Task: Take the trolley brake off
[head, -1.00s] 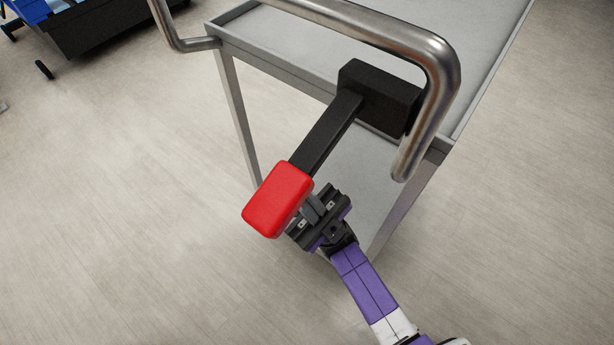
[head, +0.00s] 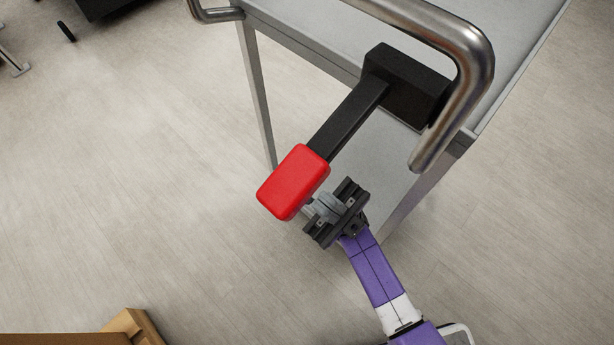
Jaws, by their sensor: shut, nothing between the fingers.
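The trolley brake is a black lever (head: 347,121) with a red end pad (head: 293,182), fixed to a black block (head: 405,85) on the near end of the grey trolley (head: 315,58). The lever sticks out from the trolley toward the lower left. My gripper (head: 323,207) is at the lower right of the red pad, its fingers shut and empty. The fingertips are close beside the pad's edge; whether they touch it I cannot tell. The pad hides part of the fingertip area.
A bent steel handle (head: 478,75) curves over the trolley's end, above and right of the lever. A wooden object (head: 135,326) stands at the lower left. A dark wheeled object (head: 66,31) is at the upper left. The floor (head: 130,190) left of the lever is clear.

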